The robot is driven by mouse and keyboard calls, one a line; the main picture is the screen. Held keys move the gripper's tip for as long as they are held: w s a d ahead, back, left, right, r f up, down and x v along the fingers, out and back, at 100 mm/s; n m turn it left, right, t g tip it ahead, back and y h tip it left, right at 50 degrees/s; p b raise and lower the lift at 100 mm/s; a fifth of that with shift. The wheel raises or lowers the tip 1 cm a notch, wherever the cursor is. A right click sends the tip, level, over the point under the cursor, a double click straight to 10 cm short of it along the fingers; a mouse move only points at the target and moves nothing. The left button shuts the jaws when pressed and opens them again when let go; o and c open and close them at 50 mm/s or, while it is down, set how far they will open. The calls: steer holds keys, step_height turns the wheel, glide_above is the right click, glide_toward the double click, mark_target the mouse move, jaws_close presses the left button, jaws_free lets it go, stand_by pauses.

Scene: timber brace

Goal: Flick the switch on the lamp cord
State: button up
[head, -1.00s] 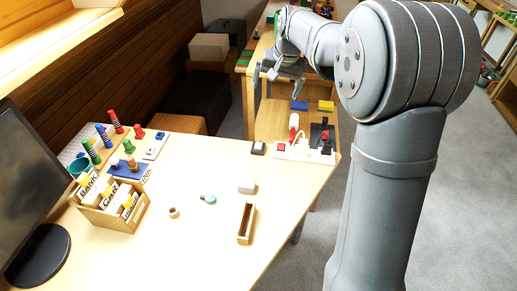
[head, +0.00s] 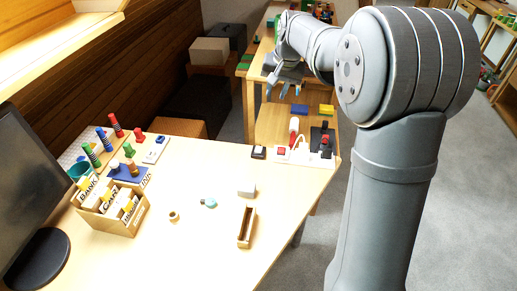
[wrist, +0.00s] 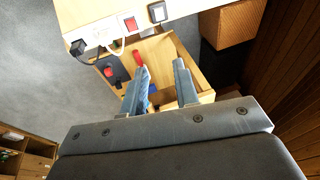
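A white power strip (head: 299,155) lies at the far right corner of the desk, with a red rocker switch (head: 281,151) on it. I cannot tell which is on the lamp cord; no lamp is identifiable. My gripper (head: 284,90) is open and empty, beyond the strip and apart from it.
Beyond the desk edge stands a lower wooden surface (head: 273,126) with a blue block (head: 299,108) and a yellow block (head: 326,110). A monitor (head: 30,185), a card box (head: 110,213) and peg toys occupy the left.

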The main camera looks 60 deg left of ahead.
jaws_close()
stand_by(1.2)
